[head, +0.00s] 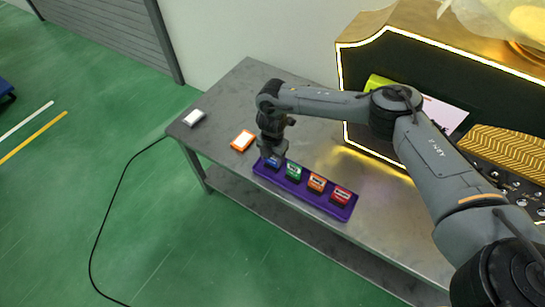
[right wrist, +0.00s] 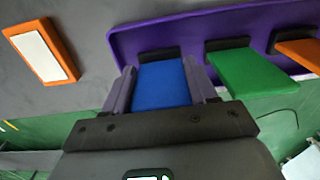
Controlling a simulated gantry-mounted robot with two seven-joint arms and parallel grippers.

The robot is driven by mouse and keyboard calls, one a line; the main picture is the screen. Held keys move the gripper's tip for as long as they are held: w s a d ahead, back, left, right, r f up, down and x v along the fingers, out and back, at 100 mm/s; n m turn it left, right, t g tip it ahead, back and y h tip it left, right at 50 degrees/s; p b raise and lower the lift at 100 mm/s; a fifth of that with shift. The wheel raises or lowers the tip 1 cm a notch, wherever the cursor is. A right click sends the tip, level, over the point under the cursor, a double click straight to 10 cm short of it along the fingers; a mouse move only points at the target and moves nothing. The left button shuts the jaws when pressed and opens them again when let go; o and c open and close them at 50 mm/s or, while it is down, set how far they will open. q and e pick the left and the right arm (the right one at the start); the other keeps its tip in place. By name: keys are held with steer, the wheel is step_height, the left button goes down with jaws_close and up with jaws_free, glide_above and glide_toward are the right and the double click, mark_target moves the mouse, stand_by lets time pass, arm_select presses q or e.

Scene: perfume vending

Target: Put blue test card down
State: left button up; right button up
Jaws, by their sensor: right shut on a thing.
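The blue test card (right wrist: 162,84) is between the fingers of my right gripper (right wrist: 163,92) in the right wrist view. The gripper is shut on it. In the head view my right gripper (head: 271,155) points down over the left end of the purple tray (head: 324,206), and the blue card (head: 273,162) is partly hidden under it. The card lines up with a dark holder at the tray's left end. I cannot tell whether it is fully seated. My left gripper is not in view.
The tray also holds a green card (head: 293,172), an orange card (head: 316,183) and a red card (head: 340,195). An orange-and-white block (head: 243,140) and a white-grey box (head: 194,117) lie left on the grey table (head: 236,97). A gold-trimmed black display stands at the right.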

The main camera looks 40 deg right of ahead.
steer(key=shift+f, duration=0.15)
steer(key=o, duration=1)
steer(key=shift+o, duration=0.2)
